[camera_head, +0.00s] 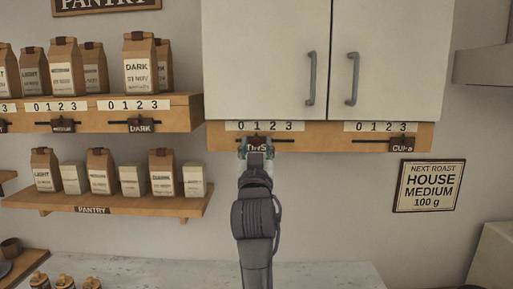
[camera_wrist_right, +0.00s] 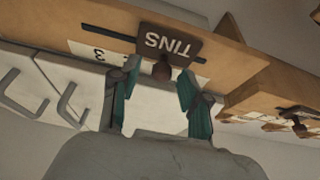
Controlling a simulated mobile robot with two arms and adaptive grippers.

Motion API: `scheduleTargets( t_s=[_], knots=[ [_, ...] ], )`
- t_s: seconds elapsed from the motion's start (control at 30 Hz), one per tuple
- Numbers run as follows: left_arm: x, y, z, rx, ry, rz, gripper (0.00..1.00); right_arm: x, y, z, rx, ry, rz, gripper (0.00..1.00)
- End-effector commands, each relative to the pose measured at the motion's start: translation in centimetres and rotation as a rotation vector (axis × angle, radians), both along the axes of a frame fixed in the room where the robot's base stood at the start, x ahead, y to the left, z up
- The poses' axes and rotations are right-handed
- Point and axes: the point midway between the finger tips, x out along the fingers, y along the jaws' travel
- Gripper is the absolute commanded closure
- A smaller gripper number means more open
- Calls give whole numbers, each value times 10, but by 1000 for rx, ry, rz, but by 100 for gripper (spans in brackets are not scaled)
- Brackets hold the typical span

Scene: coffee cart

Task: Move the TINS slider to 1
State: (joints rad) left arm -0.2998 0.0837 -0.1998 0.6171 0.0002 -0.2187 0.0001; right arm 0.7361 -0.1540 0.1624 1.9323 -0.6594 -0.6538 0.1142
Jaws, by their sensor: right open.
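The TINS slider (camera_head: 257,143) is a dark plate on the wooden rail under the white cabinet. In the head view it sits below about the 1 of its number strip (camera_head: 264,127), partly hidden by my gripper. In the right wrist view the TINS plate (camera_wrist_right: 170,43) appears upside down, with a brown knob (camera_wrist_right: 161,69). My right gripper (camera_head: 257,151) is open. In the right wrist view its teal fingers (camera_wrist_right: 158,76) stand on either side of the knob, with gaps showing. My left gripper is not in view.
The CUPS slider (camera_head: 402,144) is on the right of the same rail (camera_head: 330,139). A shelf of bags (camera_head: 139,65) with other sliders is on the left. The cabinet (camera_head: 265,60) with two handles is above. A pale counter (camera_head: 320,275) is below.

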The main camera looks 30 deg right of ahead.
Motion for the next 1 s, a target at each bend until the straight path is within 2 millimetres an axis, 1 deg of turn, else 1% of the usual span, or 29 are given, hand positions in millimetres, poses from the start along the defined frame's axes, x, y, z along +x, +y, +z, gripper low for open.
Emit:
scheduleTargets(
  t_s=[0.07, 0.17, 0.3, 0.5, 0.6, 0.7, 1.0],
  knots=[
    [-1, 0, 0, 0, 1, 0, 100, 0, 0, 6, 0, -2, 0, 54],
    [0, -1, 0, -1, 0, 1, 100, 0, 0, 21, 0, -6, 1, 54],
    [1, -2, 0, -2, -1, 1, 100, 0, 0, 50, 0, -7, 0, 54],
    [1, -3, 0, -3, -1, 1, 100, 1, -1, 84, -1, -3, 0, 54],
    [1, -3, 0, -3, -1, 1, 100, 2, -1, 93, 1, 0, 0, 54],
    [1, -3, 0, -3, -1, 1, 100, 2, -1, 98, 0, 0, 0, 54],
    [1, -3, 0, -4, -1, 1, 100, 2, -1, 99, 0, 1, 0, 54]
  ],
)
